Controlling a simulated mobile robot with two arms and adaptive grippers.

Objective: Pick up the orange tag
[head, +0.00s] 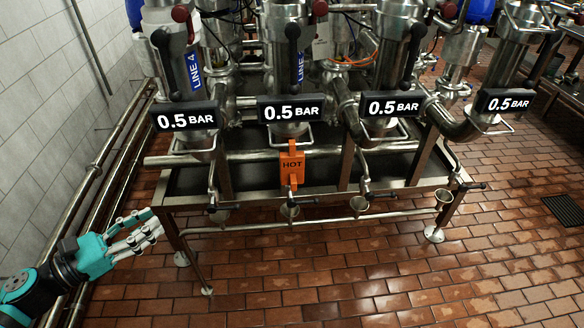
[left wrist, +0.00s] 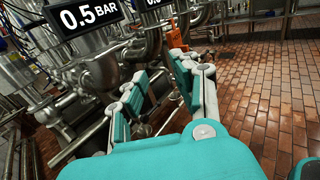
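The orange tag (head: 292,165), lettered HOT, hangs upright at the middle of the valve frame, below the second 0.5 BAR display from the left. An orange patch that looks like the tag (left wrist: 174,40) shows in the left wrist view beyond my fingertips, partly hidden. My left gripper (head: 152,231), teal with grey fingers, is at the frame's left front corner, well left of the tag and lower in the picture. Its fingers are apart with nothing between them, as the left wrist view also shows (left wrist: 155,80). My right gripper is not in view.
The metal frame (head: 330,199) carries pipes, valves and several black 0.5 BAR displays (head: 290,108). Small taps and funnels (head: 290,210) line its front edge. Pipes run along the tiled wall (head: 35,110) at left. The brick floor (head: 330,290) in front is clear.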

